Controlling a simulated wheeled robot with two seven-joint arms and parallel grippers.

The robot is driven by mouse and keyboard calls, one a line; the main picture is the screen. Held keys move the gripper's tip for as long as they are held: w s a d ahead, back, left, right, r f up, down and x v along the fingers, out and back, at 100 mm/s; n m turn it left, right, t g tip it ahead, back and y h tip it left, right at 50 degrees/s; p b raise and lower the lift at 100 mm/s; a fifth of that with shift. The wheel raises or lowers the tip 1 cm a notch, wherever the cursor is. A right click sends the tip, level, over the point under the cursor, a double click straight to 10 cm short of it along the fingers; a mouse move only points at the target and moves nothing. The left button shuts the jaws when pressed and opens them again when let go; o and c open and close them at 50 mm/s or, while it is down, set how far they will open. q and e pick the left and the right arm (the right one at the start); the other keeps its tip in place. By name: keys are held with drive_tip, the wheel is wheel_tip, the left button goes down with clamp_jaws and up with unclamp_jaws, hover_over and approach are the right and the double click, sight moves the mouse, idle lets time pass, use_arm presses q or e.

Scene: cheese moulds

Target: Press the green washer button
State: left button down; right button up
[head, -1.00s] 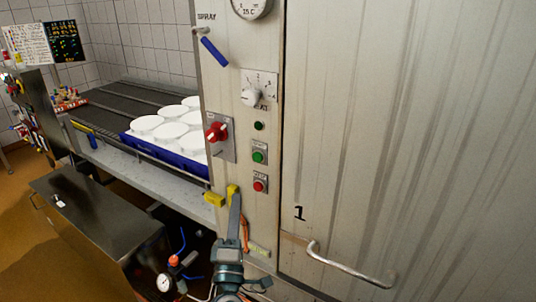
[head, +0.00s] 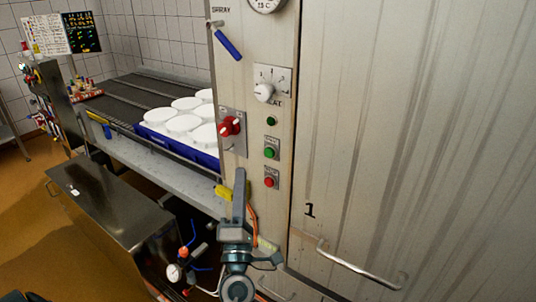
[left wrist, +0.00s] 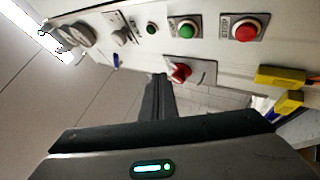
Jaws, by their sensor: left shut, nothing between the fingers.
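The green button (head: 269,152) is a round cap on a small grey plate on the washer's steel control panel (head: 262,50). In the left wrist view the green button (left wrist: 187,30) is at the top, just right of centre. My left gripper (head: 239,174) points up, shut and empty, below and left of the green button in the head view. Its fingertips (left wrist: 159,80) also show in the left wrist view, apart from the button in the picture. I cannot tell their exact distance from the panel. My right gripper is not in view.
A red button (head: 269,182) sits just below the green one, and a small dark green lamp (head: 271,121) above it. A red rotary switch (head: 229,126) protrudes at the left. A blue crate (head: 155,137) of white moulds stands on the conveyor. A door handle (head: 360,266) sticks out at lower right.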

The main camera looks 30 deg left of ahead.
use_arm(q)
drive_tip(key=w, duration=0.8)
drive_tip(key=shift+d+b, duration=0.3)
drive_tip(key=shift+b, duration=0.15)
drive_tip(key=shift+w+d, duration=0.1)
drive_tip(key=shift+w, duration=0.8)
idle(2.6)
drive_tip(key=shift+s, duration=0.95)
drive_tip(key=shift+s+a+p, duration=0.15)
drive_tip(key=shift+s+p, duration=0.25)
drive_tip(key=shift+s, duration=0.85)
drive_tip(key=shift+s+a+p, duration=0.1)
drive_tip(key=shift+s+p, duration=0.25)
drive_tip(key=shift+s, duration=0.9)
